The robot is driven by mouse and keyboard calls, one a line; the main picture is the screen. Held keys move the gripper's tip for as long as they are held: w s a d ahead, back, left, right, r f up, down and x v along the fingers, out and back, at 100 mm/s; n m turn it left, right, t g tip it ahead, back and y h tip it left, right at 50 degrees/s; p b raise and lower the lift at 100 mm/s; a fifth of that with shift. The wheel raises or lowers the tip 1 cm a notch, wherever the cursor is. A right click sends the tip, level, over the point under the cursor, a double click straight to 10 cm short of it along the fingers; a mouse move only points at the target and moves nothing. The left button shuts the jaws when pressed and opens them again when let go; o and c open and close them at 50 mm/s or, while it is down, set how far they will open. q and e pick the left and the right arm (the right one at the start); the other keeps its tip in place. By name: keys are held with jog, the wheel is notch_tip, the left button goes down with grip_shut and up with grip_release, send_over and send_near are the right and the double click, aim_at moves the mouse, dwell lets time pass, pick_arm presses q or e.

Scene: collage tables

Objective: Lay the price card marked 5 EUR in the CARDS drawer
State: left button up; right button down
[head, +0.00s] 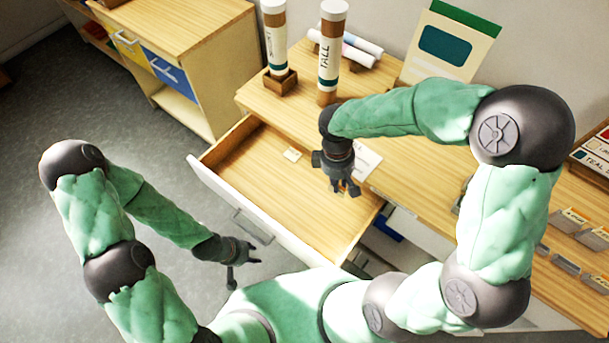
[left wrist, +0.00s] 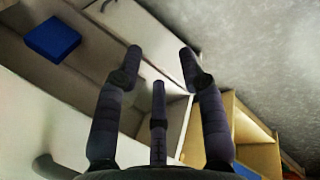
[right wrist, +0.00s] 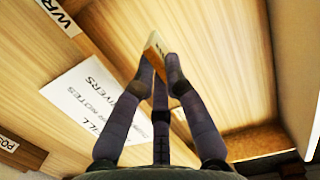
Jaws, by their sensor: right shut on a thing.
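My right gripper (head: 347,190) is above the open drawer (head: 270,190). In the right wrist view (right wrist: 163,72) its fingers are closed on a small pale card (right wrist: 155,50), seen nearly edge-on. Dark marks show on the card, but I cannot read its price. No drawer name is legible. My left gripper (head: 247,266) is open and empty in front of the drawer; its spread fingers show in the left wrist view (left wrist: 160,70).
A white printed sheet (head: 367,160) lies on the tabletop behind the drawer. Two tall tubes (head: 330,60) stand at the back. Several small cards in holders (head: 573,218) stand at right. A blue object (head: 387,229) sits lower, beside the drawer.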

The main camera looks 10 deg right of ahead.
jog(key=w+a+f+b, duration=0.1)
jog(key=w+a+f, duration=0.1)
jog(key=w, duration=0.1)
jog(key=w+a+f+b, duration=0.1)
jog(key=w+a+f, duration=0.1)
jog(key=w+f, duration=0.1)
jog(key=w+a+f+b, duration=0.1)
jog(key=w+a+f, duration=0.1)
jog(key=f, duration=0.1)
jog(key=shift+w, duration=0.4)
jog(key=shift+w+a+f+b, duration=0.1)
jog(key=shift+f+b, duration=0.1)
jog(key=shift+b, duration=0.1)
jog(key=shift+w+a+f+b, duration=0.15)
jog(key=shift+f+b, duration=0.7)
jog(key=shift+f, duration=0.85)
jog(key=shift+f, duration=0.2)
jog(key=c, duration=1.3)
grip_release()
